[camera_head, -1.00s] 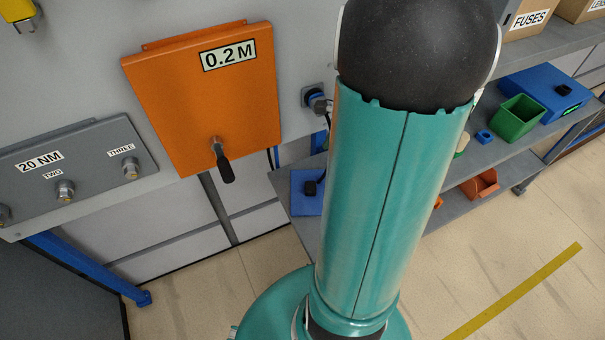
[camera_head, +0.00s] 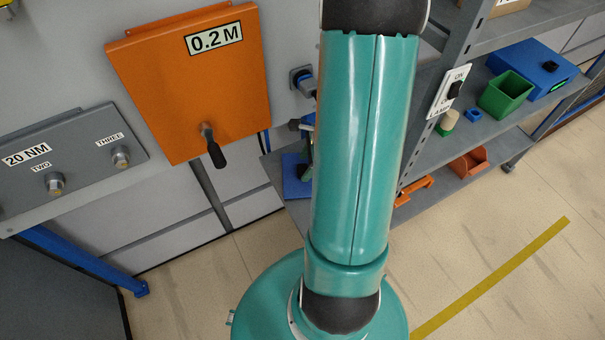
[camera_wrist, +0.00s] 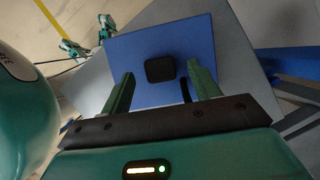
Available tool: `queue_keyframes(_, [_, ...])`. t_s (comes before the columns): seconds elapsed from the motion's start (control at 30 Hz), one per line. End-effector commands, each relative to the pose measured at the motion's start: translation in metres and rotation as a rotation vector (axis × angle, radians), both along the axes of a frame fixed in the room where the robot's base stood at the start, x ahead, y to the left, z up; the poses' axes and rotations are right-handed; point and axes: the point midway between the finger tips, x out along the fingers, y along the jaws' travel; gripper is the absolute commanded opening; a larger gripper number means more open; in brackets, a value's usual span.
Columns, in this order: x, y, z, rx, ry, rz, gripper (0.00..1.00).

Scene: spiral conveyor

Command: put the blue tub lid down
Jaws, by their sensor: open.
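The blue tub lid (camera_wrist: 130,50) is a flat blue square with a black knob (camera_wrist: 160,68) at its middle. It lies on a grey shelf in the wrist view. My gripper (camera_wrist: 160,72) is open, its green fingers apart on either side of the knob and over the lid. I cannot tell whether the fingers touch the lid. In the head view part of the lid (camera_head: 293,180) shows on the low shelf left of my arm, which hides the rest. My gripper is hidden in the head view.
A green bin (camera_head: 505,95), a blue box (camera_head: 535,72) and a lamp switch plate (camera_head: 450,90) are at the right shelving. An orange bin (camera_head: 468,163) sits lower. An orange panel with a handle (camera_head: 190,85) stands left. The floor at right is open, with a yellow line (camera_head: 500,275).

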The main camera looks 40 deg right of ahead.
Motion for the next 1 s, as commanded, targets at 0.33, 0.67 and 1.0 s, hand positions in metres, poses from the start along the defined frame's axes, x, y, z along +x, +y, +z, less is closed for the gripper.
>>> queue_keyframes(0.33, [0.0039,0.0043,-0.0144,-0.001,0.000,0.000,0.62])
queue_keyframes(0.67, [0.0039,0.0043,-0.0140,-0.001,-0.001,0.000,0.08])
queue_keyframes(1.0, [0.0036,0.0041,-0.0113,-0.001,-0.001,-0.001,0.08])
